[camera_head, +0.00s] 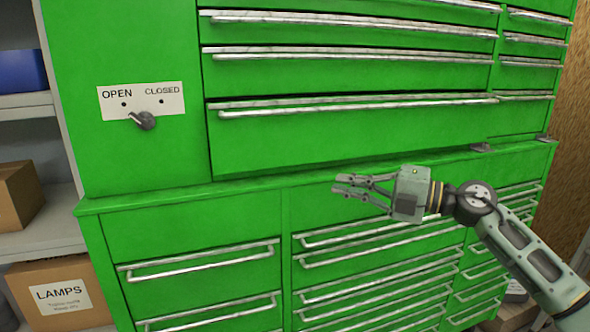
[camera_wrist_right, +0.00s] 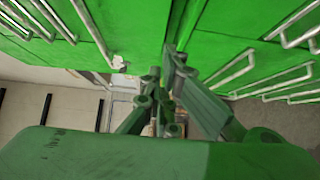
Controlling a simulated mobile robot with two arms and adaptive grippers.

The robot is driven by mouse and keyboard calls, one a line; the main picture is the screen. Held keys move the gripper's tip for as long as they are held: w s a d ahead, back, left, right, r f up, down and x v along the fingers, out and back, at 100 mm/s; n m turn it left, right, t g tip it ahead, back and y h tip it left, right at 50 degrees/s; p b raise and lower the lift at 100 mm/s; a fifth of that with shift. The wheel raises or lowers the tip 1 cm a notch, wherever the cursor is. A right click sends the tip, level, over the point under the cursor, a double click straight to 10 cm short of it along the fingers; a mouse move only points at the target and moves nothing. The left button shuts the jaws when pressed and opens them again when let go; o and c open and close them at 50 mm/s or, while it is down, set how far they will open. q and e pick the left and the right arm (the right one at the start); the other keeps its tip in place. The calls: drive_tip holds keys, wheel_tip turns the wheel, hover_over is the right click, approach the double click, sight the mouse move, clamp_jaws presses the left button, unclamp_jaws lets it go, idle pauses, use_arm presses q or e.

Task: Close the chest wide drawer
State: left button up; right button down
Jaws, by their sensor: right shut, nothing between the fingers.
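The green chest (camera_head: 140,50) fills most of the head view, an upper cabinet on a lower one. Wide drawers with long metal handles stack in the upper cabinet; the lowest wide drawer (camera_head: 350,135) looks about level with the front. More wide drawers (camera_head: 375,240) sit in the lower cabinet. No drawer clearly stands out. My right gripper (camera_head: 348,187) is shut and empty, in front of the top of the lower cabinet and below the upper drawers. Its fingers also show in the right wrist view (camera_wrist_right: 165,85), beside green fronts and handles. My left gripper is not in view.
A lever (camera_head: 144,121) with an OPEN/CLOSED plate (camera_head: 172,103) is on the upper cabinet, near OPEN. Grey shelves (camera_head: 40,235) with boxes stand at the left, including a LAMPS box (camera_head: 60,297). A brown wall (camera_head: 570,130) is at the right.

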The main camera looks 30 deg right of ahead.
sight(296, 160)
drive_tip(key=w+a+p, duration=0.4)
drive_tip(key=w+a, duration=0.1)
drive_tip(key=w, duration=0.6)
drive_tip(key=shift+p, duration=0.4)
drive_tip(key=shift+w+d+r, duration=0.15)
drive_tip(key=shift+w, duration=0.3)
drive_tip(key=w, duration=0.3)
drive_tip(key=shift+w+d, duration=0.1)
drive_tip(key=shift+w+p, duration=0.3)
drive_tip(key=shift+s+d, duration=0.1)
drive_tip(key=shift+r, duration=0.1)
